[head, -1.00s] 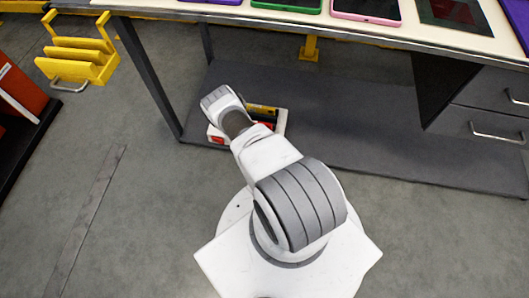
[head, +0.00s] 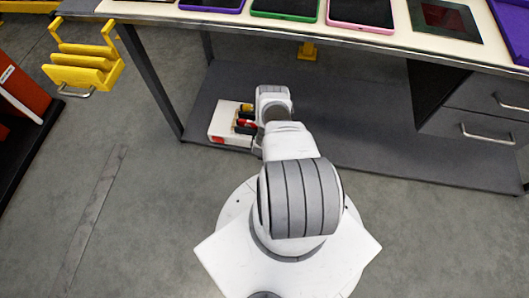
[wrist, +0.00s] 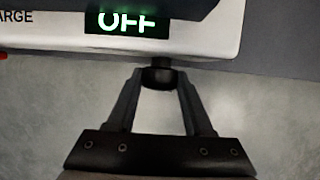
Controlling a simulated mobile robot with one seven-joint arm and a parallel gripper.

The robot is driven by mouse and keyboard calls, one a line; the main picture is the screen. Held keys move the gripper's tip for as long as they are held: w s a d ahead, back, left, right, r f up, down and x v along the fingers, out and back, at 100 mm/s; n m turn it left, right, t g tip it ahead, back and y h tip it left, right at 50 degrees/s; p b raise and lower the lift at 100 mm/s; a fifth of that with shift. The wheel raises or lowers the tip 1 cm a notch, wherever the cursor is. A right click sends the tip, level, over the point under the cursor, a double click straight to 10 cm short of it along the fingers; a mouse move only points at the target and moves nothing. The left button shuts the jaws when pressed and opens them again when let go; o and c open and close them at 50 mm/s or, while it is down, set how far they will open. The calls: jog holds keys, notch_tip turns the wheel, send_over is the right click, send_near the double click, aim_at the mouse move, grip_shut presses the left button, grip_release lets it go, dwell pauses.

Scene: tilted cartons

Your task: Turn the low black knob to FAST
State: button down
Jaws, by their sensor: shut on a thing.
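A white box-shaped unit (head: 225,121) with black, red and yellow parts on it sits on the grey lower shelf under the table; my arm covers its right side in the head view. In the wrist view, the unit's white front (wrist: 215,42) shows a lit green display (wrist: 127,22) reading OFF. The low black knob (wrist: 158,78) sticks out below the display. My gripper (wrist: 161,74) has its two fingers around the knob, one on each side, shut on it. The knob's markings are not visible. My gripper is hidden in the head view.
The table (head: 300,34) with several tablets overhangs the shelf (head: 340,125). A table leg (head: 150,80) stands left of the unit, and grey drawers (head: 480,115) are at the right. A yellow rack (head: 85,65) is at the far left. The floor (head: 130,230) in front is clear.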

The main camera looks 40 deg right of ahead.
jog(key=shift+s+f, duration=0.1)
jog(key=shift+s, duration=0.15)
jog(key=c, duration=0.6)
grip_release()
jog(key=shift+o, duration=1.1)
jog(key=shift+w, duration=0.1)
jog(key=shift+o, duration=0.4)
jog(key=shift+w, duration=0.1)
jog(key=shift+r, duration=0.2)
